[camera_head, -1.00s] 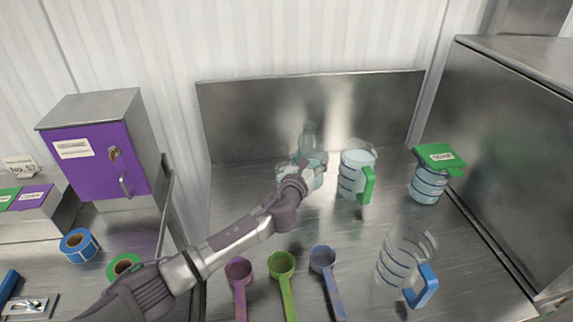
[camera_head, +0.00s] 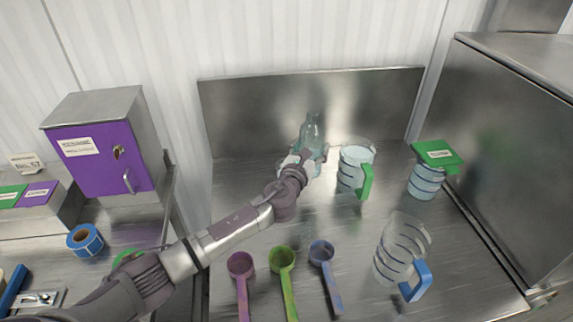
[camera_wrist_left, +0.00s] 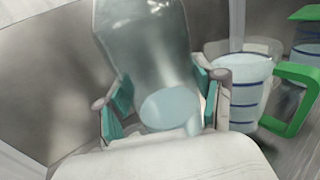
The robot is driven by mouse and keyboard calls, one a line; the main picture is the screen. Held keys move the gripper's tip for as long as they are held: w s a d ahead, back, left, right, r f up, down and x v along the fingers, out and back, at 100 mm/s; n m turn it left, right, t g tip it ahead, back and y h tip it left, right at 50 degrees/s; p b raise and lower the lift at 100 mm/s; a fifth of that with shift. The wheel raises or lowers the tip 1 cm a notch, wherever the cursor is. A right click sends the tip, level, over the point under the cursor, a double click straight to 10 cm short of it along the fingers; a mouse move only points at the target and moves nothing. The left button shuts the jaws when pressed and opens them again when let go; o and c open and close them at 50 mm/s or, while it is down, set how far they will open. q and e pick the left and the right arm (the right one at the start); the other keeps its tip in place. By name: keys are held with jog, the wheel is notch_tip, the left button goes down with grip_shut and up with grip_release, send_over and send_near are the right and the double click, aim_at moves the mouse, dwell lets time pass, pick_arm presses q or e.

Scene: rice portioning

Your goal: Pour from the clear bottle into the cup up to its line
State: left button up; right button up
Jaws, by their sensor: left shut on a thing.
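The clear bottle (camera_head: 313,128) is at the back middle of the steel table. My left gripper (camera_head: 308,161) is around its body; in the left wrist view the bottle (camera_wrist_left: 145,45) is between the two teal-padded fingers (camera_wrist_left: 163,98). Pale content shows low in it. Just right of it stands a clear cup with a green handle (camera_head: 355,168) and blue lines; it looks partly filled. A clear cup with a blue handle (camera_head: 402,245) and dark lines stands front right and looks empty. Whether the bottle touches the table is hard to tell. My right gripper is not in view.
A lined clear container with a green labelled top (camera_head: 438,155) stands at the right, beside a steel cabinet (camera_head: 515,150). Purple (camera_head: 240,265), green (camera_head: 282,260) and blue (camera_head: 321,254) scoops lie in front. A steel panel (camera_head: 375,100) stands behind the bottle.

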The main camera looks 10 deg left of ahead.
pick_arm(q)
jog(key=shift+s+d+r+p, duration=0.1)
jog(key=shift+s+r+p, duration=0.25)
jog(key=shift+s+p, duration=0.3)
jog(key=s+p, duration=0.1)
jog(key=s, duration=0.1)
jog(key=s+r+p, duration=0.1)
jog(key=s+p, duration=0.1)
jog(key=shift+d, duration=0.2)
jog(key=p, duration=0.4)
send_near(313, 150)
jog(key=shift+w+d+r, duration=0.55)
jog(key=shift+d+r, duration=0.15)
jog(key=shift+d, duration=0.35)
jog(key=shift+f, duration=0.1)
